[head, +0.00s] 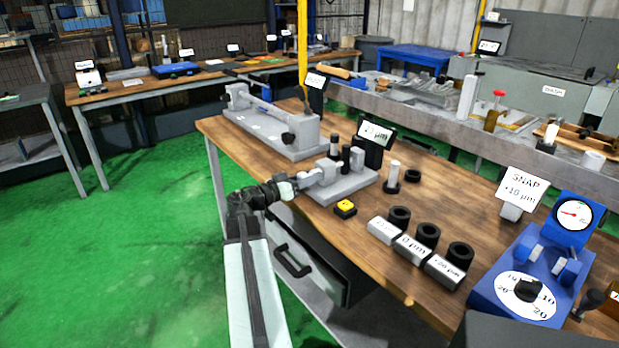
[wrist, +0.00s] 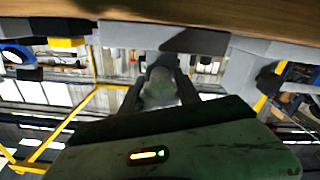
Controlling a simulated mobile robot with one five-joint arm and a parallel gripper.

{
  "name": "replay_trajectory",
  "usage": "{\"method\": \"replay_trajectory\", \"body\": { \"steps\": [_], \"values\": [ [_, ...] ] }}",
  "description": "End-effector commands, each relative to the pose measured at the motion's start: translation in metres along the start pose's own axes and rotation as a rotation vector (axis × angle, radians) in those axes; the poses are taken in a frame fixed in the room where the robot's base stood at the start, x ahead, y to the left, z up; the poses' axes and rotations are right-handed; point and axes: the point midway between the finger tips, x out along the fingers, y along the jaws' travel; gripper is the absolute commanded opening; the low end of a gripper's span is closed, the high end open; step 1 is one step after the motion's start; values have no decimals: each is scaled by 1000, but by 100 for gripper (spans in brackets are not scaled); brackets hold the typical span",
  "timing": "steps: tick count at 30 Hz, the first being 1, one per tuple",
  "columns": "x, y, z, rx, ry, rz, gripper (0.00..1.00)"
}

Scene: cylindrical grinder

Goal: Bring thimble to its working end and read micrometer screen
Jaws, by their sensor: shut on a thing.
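The micrometer is a grey bench fixture (head: 348,186) near the front edge of the wooden bench. Its grey thimble (head: 318,176) points left towards my arm. My gripper (head: 302,182) is at the thimble's outer end, shut on it. In the wrist view, the dark fingers of my gripper (wrist: 160,82) stand on both sides of the rounded grey thimble (wrist: 160,90). A dark screen (head: 375,136) with a white face stands behind the fixture; its text ends in "µm", but the number is too small to read surely.
Green floor is clear at left.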

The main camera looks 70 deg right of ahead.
Motion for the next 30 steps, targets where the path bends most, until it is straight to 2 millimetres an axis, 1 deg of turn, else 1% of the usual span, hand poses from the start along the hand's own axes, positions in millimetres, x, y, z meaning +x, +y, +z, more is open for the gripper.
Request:
{"method": "replay_trajectory", "body": {
  "steps": [11, 12, 13, 14, 23, 26, 30],
  "values": [
    [1, 2, -1, 3, 3, 5, 0],
    [1, 2, -1, 3, 3, 4, 48],
    [1, 2, -1, 3, 3, 4, 56],
    [1, 1, -1, 3, 3, 4, 61],
    [-1, 0, -1, 3, 2, 0, 61],
    [-11, 1, 0, 3, 2, 0, 61],
    [-39, 2, 0, 3, 3, -2, 61]
  ]
}}
